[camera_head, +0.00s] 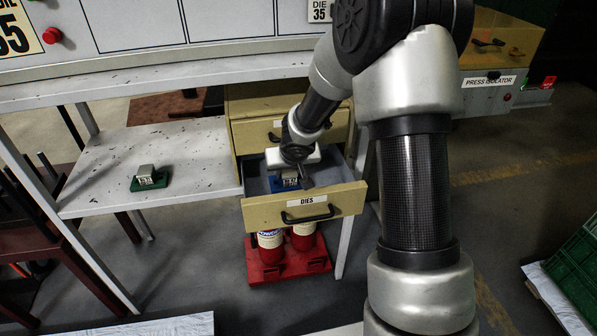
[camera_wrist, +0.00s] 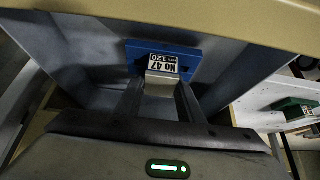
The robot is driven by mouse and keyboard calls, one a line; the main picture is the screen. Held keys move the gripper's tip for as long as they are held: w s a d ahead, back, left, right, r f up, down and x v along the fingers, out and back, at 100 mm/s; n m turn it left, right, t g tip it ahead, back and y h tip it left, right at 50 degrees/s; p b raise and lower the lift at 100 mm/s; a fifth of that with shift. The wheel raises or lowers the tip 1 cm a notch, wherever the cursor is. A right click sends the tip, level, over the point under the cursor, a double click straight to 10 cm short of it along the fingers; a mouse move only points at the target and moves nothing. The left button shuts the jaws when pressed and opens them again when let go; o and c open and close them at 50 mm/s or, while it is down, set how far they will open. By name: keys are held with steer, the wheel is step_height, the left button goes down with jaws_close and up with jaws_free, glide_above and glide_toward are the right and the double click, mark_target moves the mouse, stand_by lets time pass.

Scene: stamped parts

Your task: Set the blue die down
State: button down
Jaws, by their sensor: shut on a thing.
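The blue die (camera_head: 279,185) is inside the open drawer (camera_head: 262,213) labelled DIES. In the wrist view the blue die (camera_wrist: 140,50) shows a blue base and a grey block with a label that reads No 47, upside down. My gripper (camera_wrist: 160,92) is shut on the grey block, one finger on each side. In the head view my gripper (camera_head: 296,178) reaches down into the drawer and partly hides the die. I cannot tell whether the die touches the drawer floor.
A green die (camera_head: 150,180) with a grey block stands on the grey shelf (camera_head: 100,192) left of the drawer; free shelf surface surrounds it. Red and white containers (camera_head: 270,252) stand below the drawer. A box marked PRESS ISOLATOR (camera_head: 490,92) is at the right.

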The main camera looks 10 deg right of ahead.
steer(key=shift+w+a+f+b, duration=0.3)
steer(key=shift+w+a, duration=0.15)
steer(key=shift+a, duration=0.05)
steer(key=shift+f, duration=0.15)
steer(key=shift+f, duration=0.1)
steer(key=c, duration=1.2)
jaws_free()
steer(key=shift+s+f, duration=0.15)
